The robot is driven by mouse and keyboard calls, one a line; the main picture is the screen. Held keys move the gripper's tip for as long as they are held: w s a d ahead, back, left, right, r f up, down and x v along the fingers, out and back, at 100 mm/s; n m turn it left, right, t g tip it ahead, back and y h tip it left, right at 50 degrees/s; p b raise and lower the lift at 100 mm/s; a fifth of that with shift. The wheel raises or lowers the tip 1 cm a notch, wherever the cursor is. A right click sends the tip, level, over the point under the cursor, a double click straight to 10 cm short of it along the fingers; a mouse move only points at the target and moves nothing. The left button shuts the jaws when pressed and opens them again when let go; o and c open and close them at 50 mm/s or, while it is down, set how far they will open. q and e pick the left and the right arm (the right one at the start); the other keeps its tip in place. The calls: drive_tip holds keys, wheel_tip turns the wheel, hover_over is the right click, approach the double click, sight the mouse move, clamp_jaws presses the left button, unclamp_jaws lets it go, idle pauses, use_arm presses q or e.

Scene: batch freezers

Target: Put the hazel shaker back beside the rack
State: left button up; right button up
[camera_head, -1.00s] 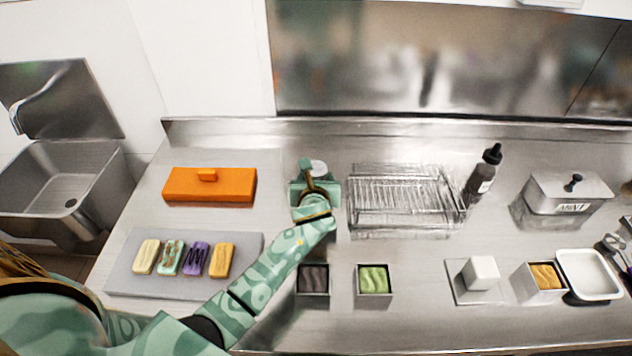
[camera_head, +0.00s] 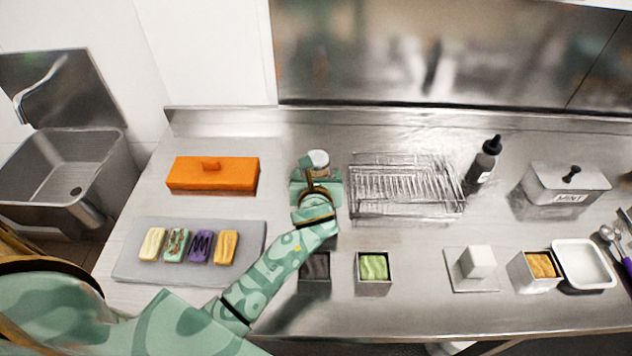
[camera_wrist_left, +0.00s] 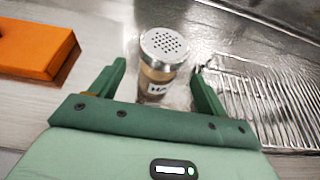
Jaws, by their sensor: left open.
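The hazel shaker (camera_wrist_left: 161,62) stands upright on the steel counter, a jar with a perforated silver lid and a label reading "HA". In the head view its lid (camera_head: 318,161) shows just beyond my left gripper (camera_head: 317,178), which hides most of its body. In the left wrist view my left gripper (camera_wrist_left: 155,85) is open, with one finger on each side of the shaker and a gap to each. The wire rack (camera_head: 405,187) stands just right of the shaker; its edge also shows in the left wrist view (camera_wrist_left: 270,100). My right gripper is not in view.
An orange lidded box (camera_head: 213,175) stands to the left, behind a grey tray (camera_head: 130,265) with several decorated bars. A dark bottle (camera_head: 484,165) and a MINT tin (camera_head: 566,186) stand right of the rack. Small tubs, one with green filling (camera_head: 374,267), line the front.

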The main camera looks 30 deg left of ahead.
use_arm(q)
drive_tip(key=p+v, duration=0.1)
drive_tip(key=v, duration=0.6)
drive_tip(key=shift+s, duration=0.1)
